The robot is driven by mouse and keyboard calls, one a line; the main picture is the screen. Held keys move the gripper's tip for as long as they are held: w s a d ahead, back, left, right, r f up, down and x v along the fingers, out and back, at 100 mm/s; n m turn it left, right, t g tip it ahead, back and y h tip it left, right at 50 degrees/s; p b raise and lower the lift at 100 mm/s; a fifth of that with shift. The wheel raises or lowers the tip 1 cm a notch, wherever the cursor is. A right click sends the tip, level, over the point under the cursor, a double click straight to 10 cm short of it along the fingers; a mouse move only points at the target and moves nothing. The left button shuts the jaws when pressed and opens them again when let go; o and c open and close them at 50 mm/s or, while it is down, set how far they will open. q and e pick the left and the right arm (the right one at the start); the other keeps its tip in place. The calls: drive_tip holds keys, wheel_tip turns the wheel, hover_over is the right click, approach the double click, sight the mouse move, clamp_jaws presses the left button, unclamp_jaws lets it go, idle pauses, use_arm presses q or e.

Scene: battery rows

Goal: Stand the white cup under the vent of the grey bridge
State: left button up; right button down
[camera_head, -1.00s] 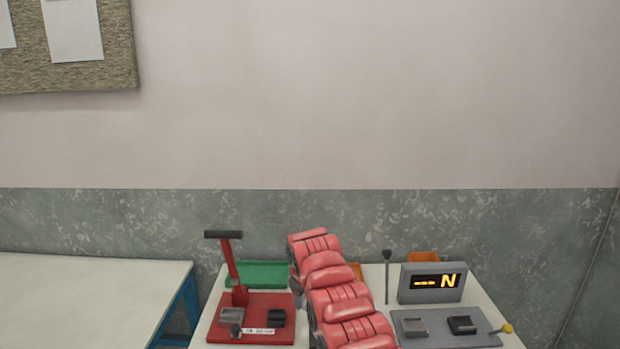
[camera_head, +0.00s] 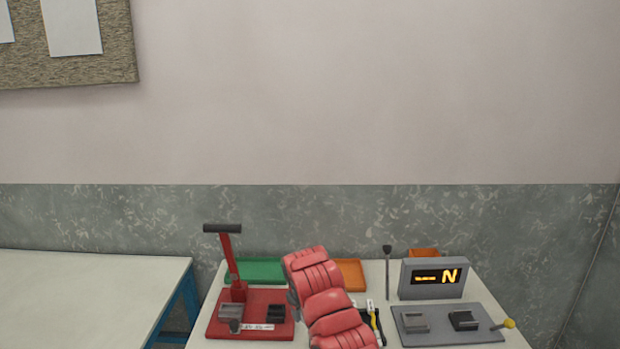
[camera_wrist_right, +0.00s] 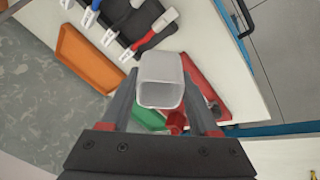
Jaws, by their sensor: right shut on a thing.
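The white cup (camera_wrist_right: 160,82), pale and translucent-looking with squared walls, is between the fingers of my right gripper (camera_wrist_right: 162,100) in the right wrist view. The gripper is shut on it and holds it over the table; its height is hard to judge. In the head view my red padded arm hides the gripper and the cup. I see no vent, and cannot tell whether this is the grey bridge. My left gripper is out of view.
A red lever stand (camera_head: 250,315) is on the table's left, with a green tray (camera_head: 258,270) behind it. Orange trays (camera_head: 351,273) (camera_head: 424,253) and a thin dark post (camera_head: 387,275) stand at the back.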

drive_tip(key=s+d+f+m+h+b, duration=0.1)
drive_tip(key=s+d+f+m, duration=0.3)
drive_tip(key=s+d+f, duration=0.4)
drive_tip(key=s+d+f+m+g+h+b, duration=0.1)
drive_tip(key=s+d+f+m+h+b, duration=0.1)
drive_tip(key=s+d+f+m, duration=0.3)
drive_tip(key=s+d+f, duration=0.2)
drive_tip(key=s, duration=0.3)
drive_tip(key=s+d+f+b, duration=0.1)
drive_tip(key=s+d+f, duration=0.1)
drive_tip(key=s, duration=0.4)
drive_tip(key=shift+s+d+g+b, duration=0.15)
drive_tip(key=shift+d+g+b, duration=0.15)
drive_tip(key=shift+d, duration=0.3)
drive_tip(key=shift+s+f, duration=0.1)
drive_tip(key=shift+f, duration=0.1)
